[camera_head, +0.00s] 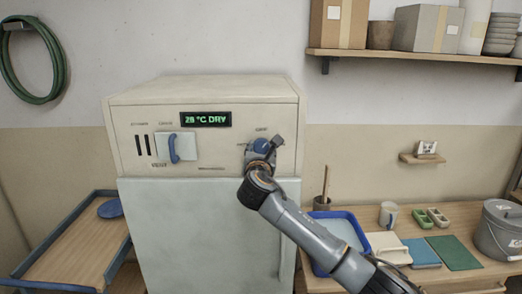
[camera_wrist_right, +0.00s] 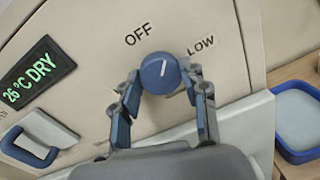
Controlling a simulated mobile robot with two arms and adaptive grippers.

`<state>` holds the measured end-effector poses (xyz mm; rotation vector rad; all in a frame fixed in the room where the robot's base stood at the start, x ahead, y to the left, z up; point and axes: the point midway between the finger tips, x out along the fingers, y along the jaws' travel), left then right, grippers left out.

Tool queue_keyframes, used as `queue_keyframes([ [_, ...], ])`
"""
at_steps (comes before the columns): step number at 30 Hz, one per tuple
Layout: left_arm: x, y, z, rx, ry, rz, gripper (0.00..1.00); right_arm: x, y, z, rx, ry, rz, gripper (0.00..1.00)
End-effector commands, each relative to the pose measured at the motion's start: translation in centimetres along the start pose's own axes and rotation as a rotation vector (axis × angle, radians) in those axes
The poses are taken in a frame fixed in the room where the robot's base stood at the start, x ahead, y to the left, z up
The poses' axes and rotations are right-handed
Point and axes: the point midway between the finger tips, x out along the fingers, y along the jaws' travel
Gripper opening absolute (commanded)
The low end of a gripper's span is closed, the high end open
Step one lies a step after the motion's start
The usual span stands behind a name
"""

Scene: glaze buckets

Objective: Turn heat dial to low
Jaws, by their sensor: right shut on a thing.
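The heat dial (camera_wrist_right: 158,73) is a round blue knob with a white pointer line. It also shows on the cabinet's front at upper right in the head view (camera_head: 261,145). In the wrist view the line points up, between the printed words OFF (camera_wrist_right: 138,34) and LOW (camera_wrist_right: 201,45). My right gripper (camera_wrist_right: 161,92) is shut on the dial, with one finger on each side of it; it also shows in the head view (camera_head: 263,155). My left gripper is in neither view.
The cream cabinet (camera_head: 210,240) has a green-lit display (camera_head: 206,119) ending in DRY and a blue vent handle (camera_head: 174,149). A blue-rimmed tray (camera_head: 318,225) and other items stand on the right-hand table. A shelf (camera_head: 420,57) hangs above it.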

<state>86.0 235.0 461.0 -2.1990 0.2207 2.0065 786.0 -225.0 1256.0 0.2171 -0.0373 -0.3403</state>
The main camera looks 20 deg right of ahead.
Motion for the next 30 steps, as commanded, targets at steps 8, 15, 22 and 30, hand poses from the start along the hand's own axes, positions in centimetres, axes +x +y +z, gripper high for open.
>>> queue_keyframes([
  [8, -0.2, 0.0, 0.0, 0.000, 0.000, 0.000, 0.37, 0.0, 0.0, 0.0, 0.055, 0.004, -0.001, 0.12],
  [15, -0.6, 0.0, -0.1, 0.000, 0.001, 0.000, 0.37, 0.0, 0.0, 0.1, 0.212, 0.014, -0.003, 0.12],
  [22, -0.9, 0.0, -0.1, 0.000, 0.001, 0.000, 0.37, 0.0, 0.0, 0.1, 0.421, 0.027, -0.005, 0.12],
  [30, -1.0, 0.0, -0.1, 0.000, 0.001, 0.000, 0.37, 0.0, 0.0, 0.0, 0.645, 0.041, -0.009, 0.12],
])
